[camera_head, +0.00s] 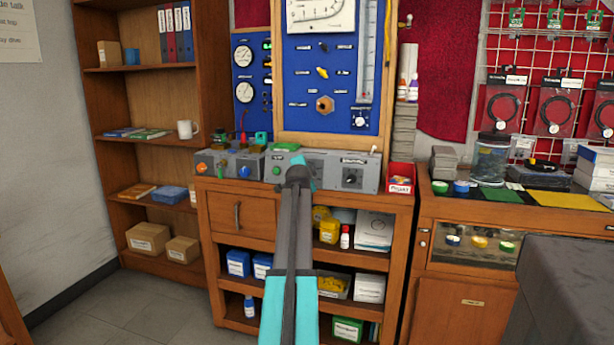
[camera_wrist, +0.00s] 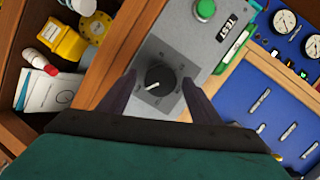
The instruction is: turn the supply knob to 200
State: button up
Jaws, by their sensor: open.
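In the wrist view a round black knob (camera_wrist: 161,77) with a white pointer line sits on a grey panel (camera_wrist: 197,38). The line points to the lower left of the picture; the scale marks around it are too small to read. My gripper (camera_wrist: 159,84) is open, with one dark finger on each side of the knob. Whether the fingers touch it I cannot tell. A green button (camera_wrist: 206,9) and a "TEST" label are on the same panel. In the head view my gripper (camera_head: 299,172) is at the grey bench box (camera_head: 316,168) and hides this knob.
Another grey box with a black knob (camera_head: 350,179) stands to the right, beside a red bin (camera_head: 401,178). A box with orange and blue controls (camera_head: 225,163) is to the left. A blue gauge board (camera_head: 327,85) rises behind. Open shelves lie below.

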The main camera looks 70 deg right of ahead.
jog(key=p+v, duration=0.2)
jog(key=v, duration=1.1)
jog(key=shift+a, duration=0.35)
jog(key=shift+s+r, duration=0.1)
jog(key=shift+r, duration=0.05)
dwell(0.4)
